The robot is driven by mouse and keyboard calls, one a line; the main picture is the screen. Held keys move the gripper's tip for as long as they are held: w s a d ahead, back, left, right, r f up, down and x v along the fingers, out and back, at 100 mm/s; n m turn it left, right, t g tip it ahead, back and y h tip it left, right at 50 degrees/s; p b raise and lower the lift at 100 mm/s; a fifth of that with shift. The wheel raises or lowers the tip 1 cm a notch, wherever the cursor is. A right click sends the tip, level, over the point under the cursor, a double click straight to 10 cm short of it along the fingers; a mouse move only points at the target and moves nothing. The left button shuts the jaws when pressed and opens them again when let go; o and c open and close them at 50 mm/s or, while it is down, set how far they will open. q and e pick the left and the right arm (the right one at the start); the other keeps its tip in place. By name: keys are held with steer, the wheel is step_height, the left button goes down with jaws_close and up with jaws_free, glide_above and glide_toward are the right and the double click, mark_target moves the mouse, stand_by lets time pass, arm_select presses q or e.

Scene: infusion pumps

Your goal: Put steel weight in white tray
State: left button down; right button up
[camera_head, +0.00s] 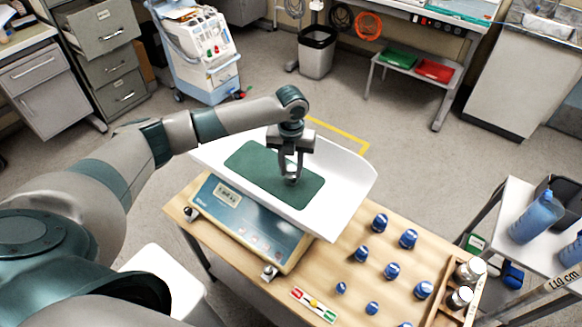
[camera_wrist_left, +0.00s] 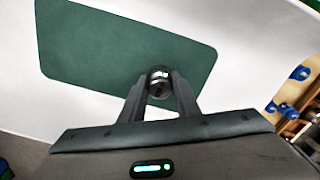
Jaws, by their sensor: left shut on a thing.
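The white tray (camera_head: 345,183) sits on top of a blue-faced scale (camera_head: 238,222) and has a green mat (camera_head: 250,167) lying in it. My left gripper (camera_head: 291,177) points down over the right part of the mat. It is shut on a small steel weight (camera_wrist_left: 159,82), whose round shiny top shows between the fingertips in the left wrist view. The fingers hide part of the weight, and I cannot tell whether it touches the mat. My right gripper is not in view.
Several blue-capped weights (camera_head: 380,222) stand on the wooden table right of the scale. A wooden box (camera_head: 443,300) at the table's right edge holds steel weights (camera_head: 470,268). A red, yellow and green strip (camera_head: 314,304) lies near the front. A white side table with blue bottles (camera_head: 536,216) stands right.

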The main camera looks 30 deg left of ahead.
mark_target(291, 167)
arm_select(q)
steer(key=c, duration=1.3)
jaws_free()
steer(key=shift+f, duration=0.1)
steer(key=shift+c, duration=0.2)
steer(key=shift+r, duration=0.2)
step_height(291, 167, up, 12)
steer(key=b, duration=0.3)
